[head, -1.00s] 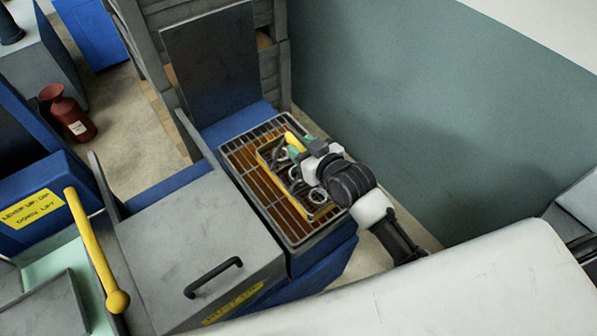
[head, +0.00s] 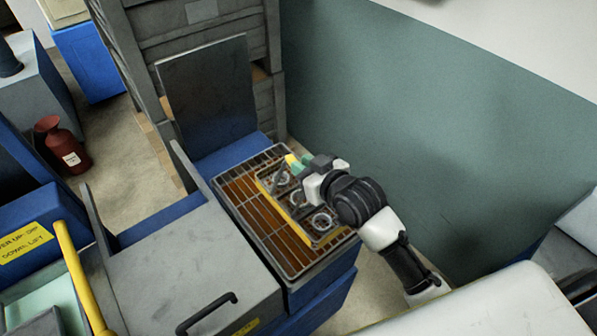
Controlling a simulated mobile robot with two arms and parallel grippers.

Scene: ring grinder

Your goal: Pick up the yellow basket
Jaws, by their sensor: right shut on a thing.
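The yellow basket (head: 268,188) is over the wire rack on the blue stand, with several metal rings (head: 321,221) in it. My right gripper (head: 298,166) is at the basket's far right side, shut on its yellow and green handle part. The gripper and wrist hide much of the basket's right side. I cannot tell whether the basket touches the rack or is slightly above it. My left gripper is not in view.
The wire rack (head: 240,205) has a raised metal rim and a rusty brown bed. A grey machine cover (head: 180,270) with a black handle stands at its left. A dark upright panel (head: 205,95) stands behind. A red extinguisher (head: 63,148) is on the floor.

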